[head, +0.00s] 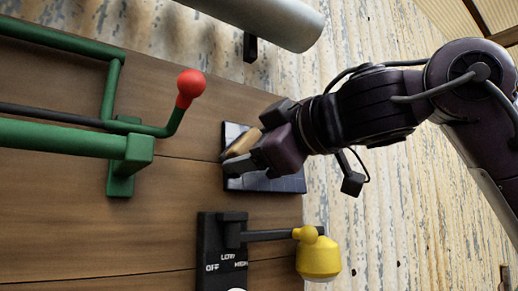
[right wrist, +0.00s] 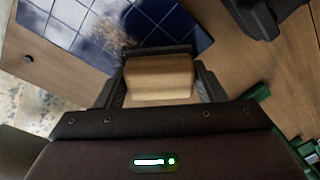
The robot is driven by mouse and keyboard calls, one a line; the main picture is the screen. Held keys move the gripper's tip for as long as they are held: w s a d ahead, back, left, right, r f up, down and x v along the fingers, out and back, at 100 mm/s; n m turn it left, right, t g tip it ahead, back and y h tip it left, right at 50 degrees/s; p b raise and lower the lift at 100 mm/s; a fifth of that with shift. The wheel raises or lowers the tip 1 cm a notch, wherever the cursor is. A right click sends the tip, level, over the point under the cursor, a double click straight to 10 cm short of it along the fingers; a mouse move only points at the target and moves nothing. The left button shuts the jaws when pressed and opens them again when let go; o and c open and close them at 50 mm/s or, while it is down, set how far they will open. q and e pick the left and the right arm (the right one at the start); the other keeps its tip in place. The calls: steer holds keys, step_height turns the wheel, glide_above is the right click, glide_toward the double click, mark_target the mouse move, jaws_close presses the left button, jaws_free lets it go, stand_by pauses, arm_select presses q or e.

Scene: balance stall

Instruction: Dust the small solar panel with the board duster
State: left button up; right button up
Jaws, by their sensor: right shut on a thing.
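The small solar panel (head: 285,184) is a dark blue tiled plate on the brown wooden board, partly hidden by my right gripper. It also shows at the top of the right wrist view (right wrist: 170,20), with a brownish dusty smudge on its tiles. My right gripper (head: 250,145) is shut on the board duster (head: 242,142), a pale wooden block with a dark strip along its far edge. In the right wrist view the duster (right wrist: 158,77) sits between the two fingers, at the panel's near edge. I cannot tell whether it touches the panel. My left gripper is not in view.
Green rails and a lever with a red knob (head: 190,83) stand left of the panel. Below it is a black switch plate (head: 215,250) marked OFF and LOW, with a yellow-ended arm (head: 318,257). A grey cylinder (head: 265,20) is above. Bare wood (head: 180,225) lies between.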

steer(key=shift+w+d, duration=3.4)
steer(key=shift+d, duration=1.2)
steer(key=shift+s+a+r+b, duration=0.1)
steer(key=shift+s+a+b, duration=0.05)
steer(key=shift+s+a, duration=1.2)
steer(key=shift+s+a+r+b, duration=0.1)
steer(key=shift+s+a+b, duration=0.1)
steer(key=shift+s+a, duration=1.1)
steer(key=shift+s+a+b, duration=0.15)
steer(key=shift+s+a, duration=0.55)
steer(key=shift+a, duration=1.25)
steer(key=shift+d, duration=0.1)
steer(key=shift+r+b+v, duration=0.15)
steer(key=shift+b+v, duration=0.25)
steer(key=shift+v, duration=1.05)
steer(key=shift+r+b+v, duration=0.15)
steer(key=shift+b+v, duration=0.25)
steer(key=shift+v, duration=1.05)
steer(key=shift+s, duration=0.15)
